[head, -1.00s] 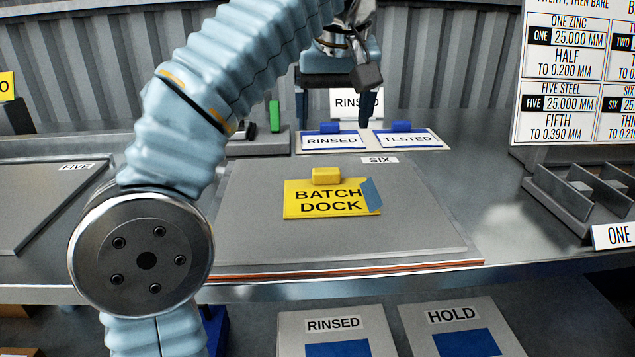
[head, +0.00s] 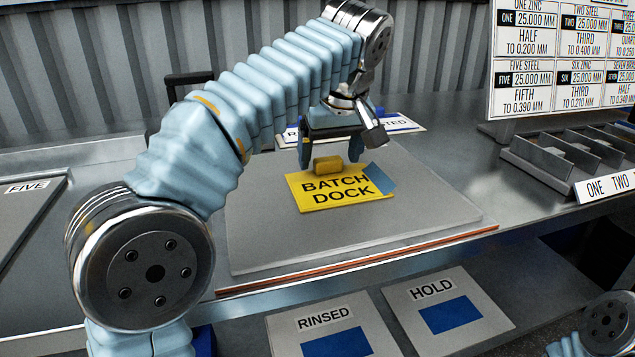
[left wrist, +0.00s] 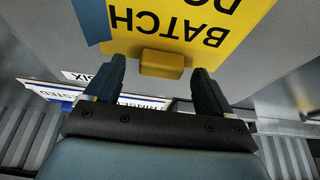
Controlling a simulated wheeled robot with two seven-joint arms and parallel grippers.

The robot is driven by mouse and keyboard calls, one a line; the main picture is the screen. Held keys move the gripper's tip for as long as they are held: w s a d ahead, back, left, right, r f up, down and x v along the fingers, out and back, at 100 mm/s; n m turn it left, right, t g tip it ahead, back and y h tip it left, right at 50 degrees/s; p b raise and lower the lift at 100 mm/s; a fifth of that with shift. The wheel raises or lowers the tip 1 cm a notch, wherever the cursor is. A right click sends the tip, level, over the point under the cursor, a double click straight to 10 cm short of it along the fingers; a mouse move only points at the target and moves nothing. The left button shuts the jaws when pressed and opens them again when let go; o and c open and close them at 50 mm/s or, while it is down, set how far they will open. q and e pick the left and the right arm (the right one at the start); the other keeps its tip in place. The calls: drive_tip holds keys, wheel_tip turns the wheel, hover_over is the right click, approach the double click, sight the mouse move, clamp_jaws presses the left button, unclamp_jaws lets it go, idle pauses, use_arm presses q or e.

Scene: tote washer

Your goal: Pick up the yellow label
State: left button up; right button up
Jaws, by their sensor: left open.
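The yellow label (head: 342,190) reads "BATCH DOCK" and lies flat on a grey plate (head: 430,205). It has a raised yellow grip block (head: 327,164) at its back edge and a blue patch at its right. My left gripper (head: 330,160) is open above the label's back edge, its fingers on either side of the block. In the left wrist view the block (left wrist: 162,64) sits between and just beyond the open fingertips (left wrist: 160,72), and the label (left wrist: 190,30) shows upside down. I cannot tell whether the fingers touch anything. My right gripper is not in view.
Behind the gripper are two blue-and-white cards (head: 400,124), partly hidden. A divided tray (head: 565,155) stands at the right below a white chart (head: 565,60). A plate marked FIVE (head: 30,205) is at the left.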

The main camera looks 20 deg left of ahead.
use_arm(q)
drive_tip(key=shift+w+f, duration=0.1)
drive_tip(key=shift+f, duration=0.25)
drive_tip(key=shift+a+r, duration=0.1)
drive_tip(key=shift+r, duration=0.05)
drive_tip(key=c, duration=1.2)
drive_tip(key=shift+o, duration=0.2)
drive_tip(key=shift+r, duration=0.2)
